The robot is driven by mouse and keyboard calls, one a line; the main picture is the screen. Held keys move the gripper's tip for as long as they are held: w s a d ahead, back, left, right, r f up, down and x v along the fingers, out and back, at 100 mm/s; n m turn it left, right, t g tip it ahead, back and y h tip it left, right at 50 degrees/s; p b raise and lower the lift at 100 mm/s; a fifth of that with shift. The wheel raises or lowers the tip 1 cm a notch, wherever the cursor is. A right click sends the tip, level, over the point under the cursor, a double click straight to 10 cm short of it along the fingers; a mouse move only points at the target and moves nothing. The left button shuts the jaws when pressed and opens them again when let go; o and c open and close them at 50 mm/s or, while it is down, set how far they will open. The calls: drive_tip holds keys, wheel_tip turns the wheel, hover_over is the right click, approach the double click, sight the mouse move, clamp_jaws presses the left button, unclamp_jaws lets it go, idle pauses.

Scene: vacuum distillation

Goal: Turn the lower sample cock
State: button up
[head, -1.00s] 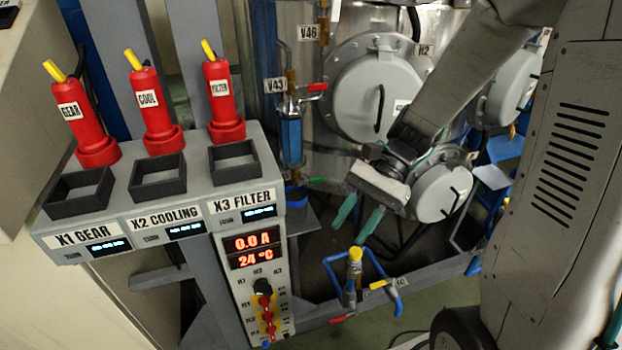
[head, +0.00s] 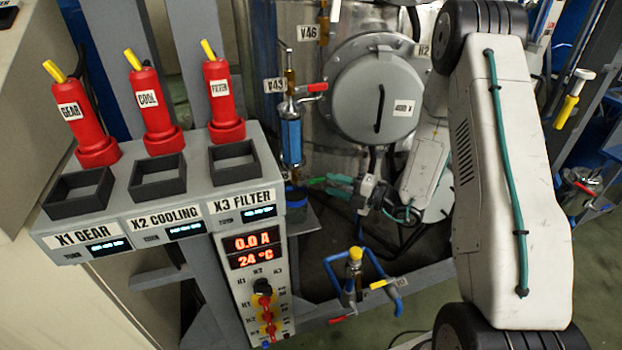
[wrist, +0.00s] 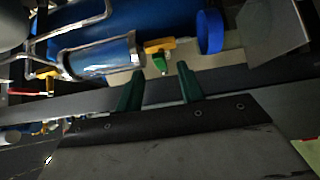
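The lower sample cock has a brass body (wrist: 158,46) and a green handle (wrist: 160,64) in the wrist view. It sits at the end of the blue-filled sample glass (wrist: 98,56). In the head view its green handle (head: 316,181) shows below the glass (head: 291,140). My gripper (wrist: 160,70) is open, its two green fingers apart and pointing at the cock, with the handle in front of the gap. In the head view my gripper (head: 329,184) is just right of the handle. I cannot tell whether it touches the handle.
The upper cock with a red handle (head: 316,87) is above the glass. A round grey hatch (head: 375,95) on the steel vessel is close above my gripper. A blue cap (wrist: 210,32) is beyond the cock.

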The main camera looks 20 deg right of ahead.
sight(320, 181)
drive_tip(key=x, duration=0.7)
drive_tip(key=shift+w+a, duration=0.25)
drive_tip(key=shift+a, duration=0.1)
clamp_jaws()
